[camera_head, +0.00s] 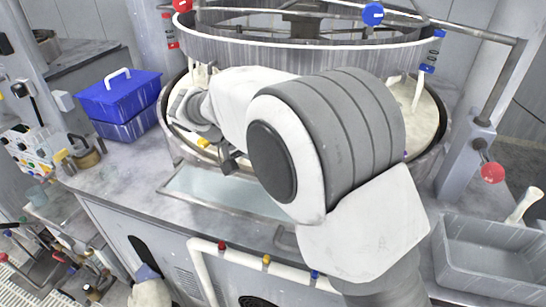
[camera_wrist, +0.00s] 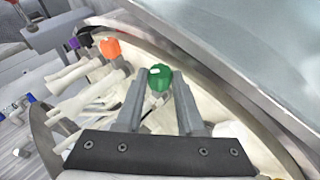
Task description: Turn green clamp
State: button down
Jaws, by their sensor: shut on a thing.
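The green clamp (camera_wrist: 159,77) shows its round green knob in the wrist view, at the upper middle, near the curved metal rim of the platen basin. A small white mark is on the knob. My gripper (camera_wrist: 157,88) has one finger on each side of the knob and is shut on it. In the head view the green clamp is hidden behind my arm, and my fingers cannot be made out clearly.
In the wrist view, an orange clamp (camera_wrist: 110,48) and a purple one (camera_wrist: 74,43) stand to the left. In the head view, a raised metal ring (camera_head: 300,52) hangs over the basin. A blue box (camera_head: 120,98) stands left and a grey tray (camera_head: 490,255) right.

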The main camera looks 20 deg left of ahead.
jog(key=shift+h, duration=0.3)
jog(key=c, duration=0.5)
grip_release()
